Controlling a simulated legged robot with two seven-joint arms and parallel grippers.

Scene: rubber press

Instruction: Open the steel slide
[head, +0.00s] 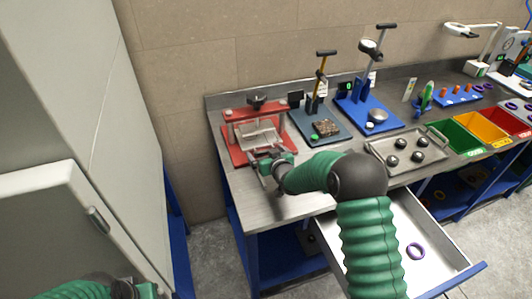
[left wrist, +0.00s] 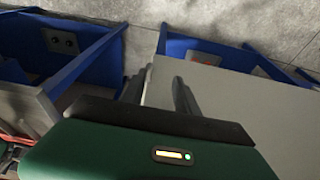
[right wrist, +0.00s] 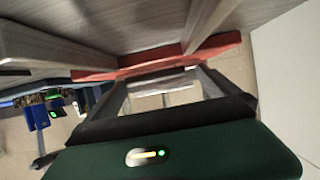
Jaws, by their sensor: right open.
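The red press (head: 233,114) stands at the left end of the bench. Its steel slide (head: 258,135) is a pale metal plate within the red frame. The slide's front is partly hidden by my right gripper (head: 266,166). That gripper is at the press's front edge with its fingers apart. In the right wrist view, a pale bar (right wrist: 160,82) and the red base (right wrist: 150,64) show beyond and between the fingers; I cannot tell if they touch. My left gripper (left wrist: 160,92) is away from the press, its fingers a little apart with nothing between them.
Two more presses, on a dark base (head: 320,133) and a blue base (head: 365,118), stand right of the red one. A steel tray (head: 376,147) holds several dark knobs. An open drawer (head: 399,232) with a purple ring juts out below. A pale cabinet (head: 55,200) is left.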

